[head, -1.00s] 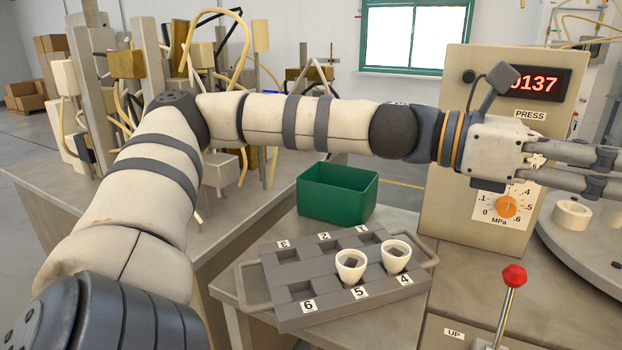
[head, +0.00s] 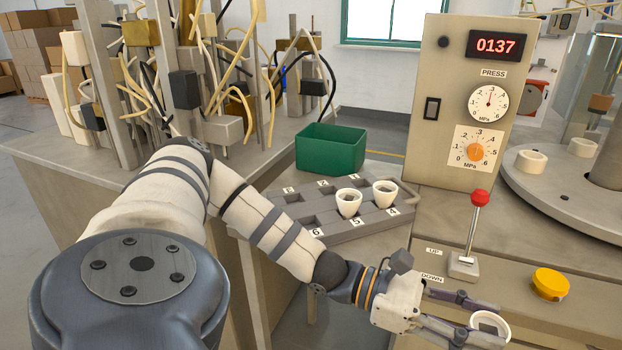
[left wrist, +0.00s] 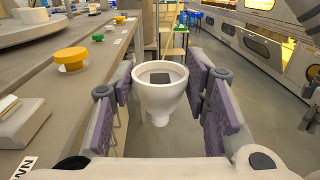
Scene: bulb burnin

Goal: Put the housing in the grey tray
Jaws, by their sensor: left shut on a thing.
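My left gripper (head: 488,327) is at the lower right of the head view, in front of the press bench. It is shut on a white cup-shaped housing (left wrist: 160,96), which sits upright between the purple-padded fingers in the left wrist view. A dark square shows inside the housing; it also shows in the head view (head: 503,322). The grey tray (head: 335,235) with numbered slots lies on the table left of the press, up and left of the gripper. Two white housings stand in it, by label 5 (head: 348,204) and label 4 (head: 384,193). My right gripper is not seen.
A green bin (head: 331,150) stands behind the tray. The press box (head: 455,130), red-knobbed lever (head: 480,199) and yellow button (head: 550,284) are on the bench. A round turntable (head: 540,190) with white rings is at right. Cables and posts crowd the left table.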

